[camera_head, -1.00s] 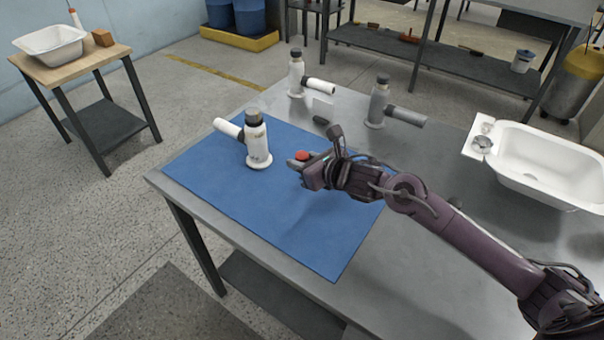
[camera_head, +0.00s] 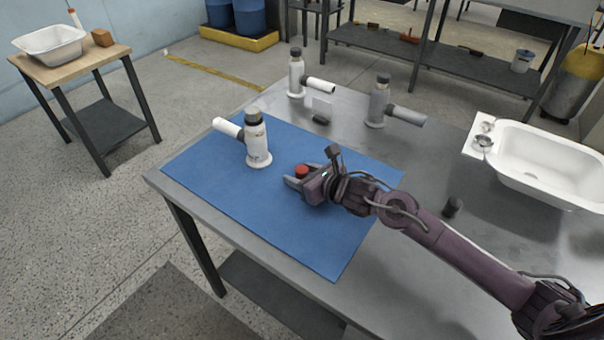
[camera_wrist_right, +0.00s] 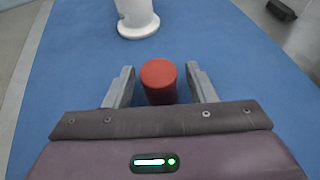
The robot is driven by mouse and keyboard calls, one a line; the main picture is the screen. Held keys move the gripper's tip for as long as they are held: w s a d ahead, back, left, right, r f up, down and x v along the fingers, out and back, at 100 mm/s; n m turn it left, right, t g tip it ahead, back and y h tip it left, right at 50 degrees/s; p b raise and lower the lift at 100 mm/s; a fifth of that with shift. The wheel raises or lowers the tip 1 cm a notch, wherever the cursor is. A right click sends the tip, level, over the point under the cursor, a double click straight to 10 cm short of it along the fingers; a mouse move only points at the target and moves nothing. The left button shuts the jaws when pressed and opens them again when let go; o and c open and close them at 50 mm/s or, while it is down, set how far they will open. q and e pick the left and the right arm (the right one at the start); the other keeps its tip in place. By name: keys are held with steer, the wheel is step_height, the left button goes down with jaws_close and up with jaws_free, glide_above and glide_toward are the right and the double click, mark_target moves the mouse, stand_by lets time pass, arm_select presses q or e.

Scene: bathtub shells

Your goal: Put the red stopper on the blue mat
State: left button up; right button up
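The red stopper (camera_head: 302,171) is over the blue mat (camera_head: 225,205), just right of the white pipe fitting that stands there. In the right wrist view the stopper (camera_wrist_right: 160,82) is upright between the fingers of my right gripper (camera_wrist_right: 162,88), with a gap on each side. It seems to stand on the mat, though its base is partly hidden by the gripper. In the head view my right gripper (camera_head: 297,176) is low over the mat and open around the stopper. My left gripper is not in view.
A white pipe fitting (camera_head: 258,145) stands on the mat, close beyond the gripper. Another white fitting (camera_head: 296,75), a grey one (camera_head: 378,100) and a black item (camera_head: 321,119) are behind. A white tub (camera_head: 550,165) is at right, and a dark cylinder (camera_head: 452,207) stands beside my arm.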

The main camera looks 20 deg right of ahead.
steer(key=shift+r+p, duration=0.3)
steer(key=shift+p, duration=0.05)
steer(key=v, duration=1)
steer(key=shift+s+d+f+b, duration=0.15)
steer(key=shift+b, duration=0.25)
steer(key=shift+v, duration=0.85)
steer(key=shift+r, duration=0.2)
